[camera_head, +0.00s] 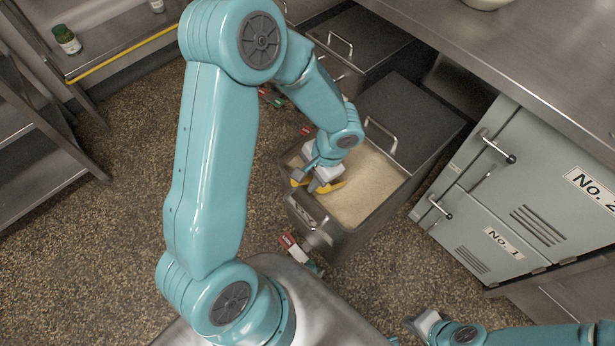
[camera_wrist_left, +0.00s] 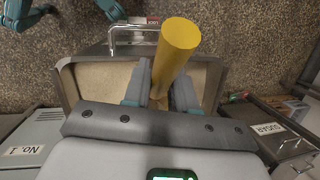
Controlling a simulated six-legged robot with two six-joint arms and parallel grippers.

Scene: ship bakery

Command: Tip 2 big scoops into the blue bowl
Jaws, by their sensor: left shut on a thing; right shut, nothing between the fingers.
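My left gripper (camera_head: 311,184) is shut on the yellow handle (camera_wrist_left: 179,50) of a tool, low over an open bin (camera_head: 378,222) of pale, grainy stuff (camera_head: 362,187). The handle sticks out past the fingers in the left wrist view; the gripper hides the tool's other end, so I cannot tell whether it is loaded. My right gripper (camera_head: 416,328) is shut and empty at the bottom of the head view, apart from the bin. No blue bowl is in view; only the bottom of a pale bowl (camera_head: 487,3) shows on the counter at the top edge.
A steel counter (camera_head: 540,60) runs above lockers marked No. 1 (camera_head: 503,244) and No. 2 (camera_head: 595,188). Another lidded bin (camera_head: 365,42) stands behind; a label reading SUGAR (camera_wrist_left: 268,128) shows in the wrist view. Small red packets (camera_head: 292,246) lie by the open bin. Shelves stand left.

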